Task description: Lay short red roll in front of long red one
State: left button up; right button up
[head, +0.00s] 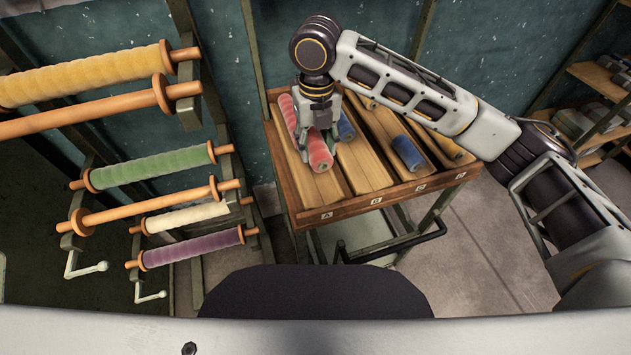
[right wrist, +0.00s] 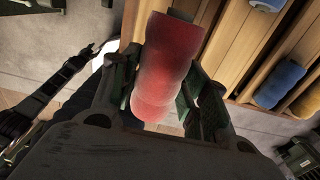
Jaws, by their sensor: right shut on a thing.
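My right gripper (head: 318,140) is over the left lane of the wooden rack (head: 340,208), marked A, with its fingers shut on a red roll (head: 320,155). In the right wrist view this red roll (right wrist: 168,62) sits between the two fingers. More red roll (head: 287,108) shows behind and left of the gripper, further back in the same lane. The gripper hides the part between the two red stretches, so where one roll ends is unclear. I cannot tell whether the held roll touches the lane floor.
Blue rolls lie in the lanes to the right, one (head: 346,127) close beside the gripper and another (head: 407,153) further right. A yellow roll (head: 455,149) lies in the far right lane. Lane A is bare in front of the held roll. Racked coloured rolls (head: 150,166) stand at left.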

jog(key=shift+f, duration=2.5)
jog(key=shift+f, duration=2.5)
jog(key=shift+f+p, duration=0.3)
jog(key=shift+f, duration=0.1)
jog(key=o, duration=1.1)
notch_tip(320, 180, up, 13)
jog(key=shift+f+b, duration=0.1)
jog(key=shift+b, duration=0.25)
